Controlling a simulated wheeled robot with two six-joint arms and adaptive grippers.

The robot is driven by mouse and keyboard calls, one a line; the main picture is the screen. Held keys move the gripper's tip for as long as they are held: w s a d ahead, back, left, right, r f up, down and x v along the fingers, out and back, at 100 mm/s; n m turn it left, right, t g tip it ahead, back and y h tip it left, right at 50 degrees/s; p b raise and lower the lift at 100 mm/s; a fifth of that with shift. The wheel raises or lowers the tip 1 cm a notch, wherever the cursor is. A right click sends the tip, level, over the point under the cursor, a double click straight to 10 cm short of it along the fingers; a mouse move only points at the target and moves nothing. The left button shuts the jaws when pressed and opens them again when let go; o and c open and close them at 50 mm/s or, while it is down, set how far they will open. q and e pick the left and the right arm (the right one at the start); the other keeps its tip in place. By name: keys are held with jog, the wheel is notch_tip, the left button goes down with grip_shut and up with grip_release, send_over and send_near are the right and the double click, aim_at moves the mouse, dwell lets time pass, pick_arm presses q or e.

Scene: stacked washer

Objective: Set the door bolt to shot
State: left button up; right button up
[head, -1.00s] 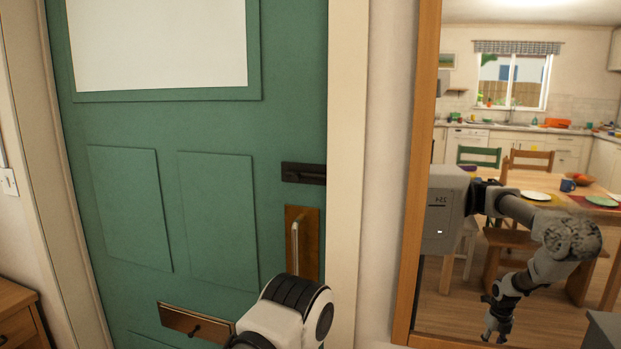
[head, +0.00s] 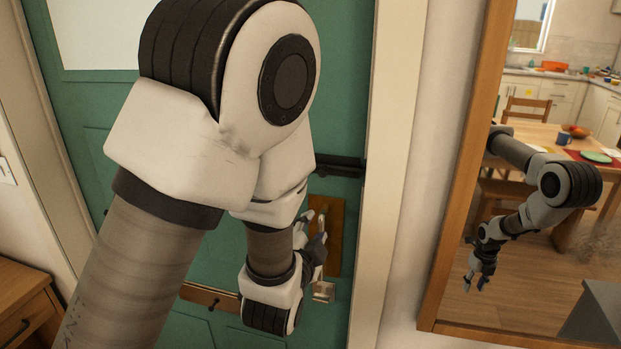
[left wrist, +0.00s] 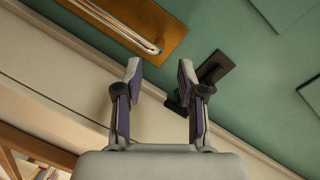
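The black door bolt (head: 340,166) is a dark horizontal bar on the green door (head: 345,110), close to the door's right edge. My forearm hides its left part, and I cannot tell how far it is slid. My left gripper (head: 312,230) is below the bolt, in front of the brass handle plate (head: 337,215). In the left wrist view my left gripper (left wrist: 159,70) is open with nothing between its fingers. The bolt (left wrist: 217,67) shows there behind and beside the right finger, partly covered. Contact cannot be told. My right gripper is not in view.
A wood-framed mirror (head: 455,200) on the right wall reflects my arm and a kitchen with a table. A letter plate (head: 208,297) is low on the door. A wooden cabinet (head: 22,300) stands at lower left. The white door frame (head: 385,200) borders the bolt side.

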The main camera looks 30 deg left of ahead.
pick_arm(q)
jog(key=t, duration=0.2)
send_near(323, 176)
jog(key=a+x, duration=0.1)
jog(key=x, duration=0.3)
jog(key=p+x, duration=0.1)
jog(key=x, duration=0.1)
jog(key=p+x, duration=0.1)
jog(key=x, duration=0.1)
jog(key=p+x, duration=0.1)
jog(key=x, duration=0.2)
jog(key=shift+d+r, duration=0.1)
jog(key=shift+d, duration=0.15)
jog(key=shift+w+a, duration=0.2)
jog(key=shift+w, duration=0.1)
jog(key=shift+d, duration=0.3)
jog(key=shift+w, duration=0.1)
grip_shut()
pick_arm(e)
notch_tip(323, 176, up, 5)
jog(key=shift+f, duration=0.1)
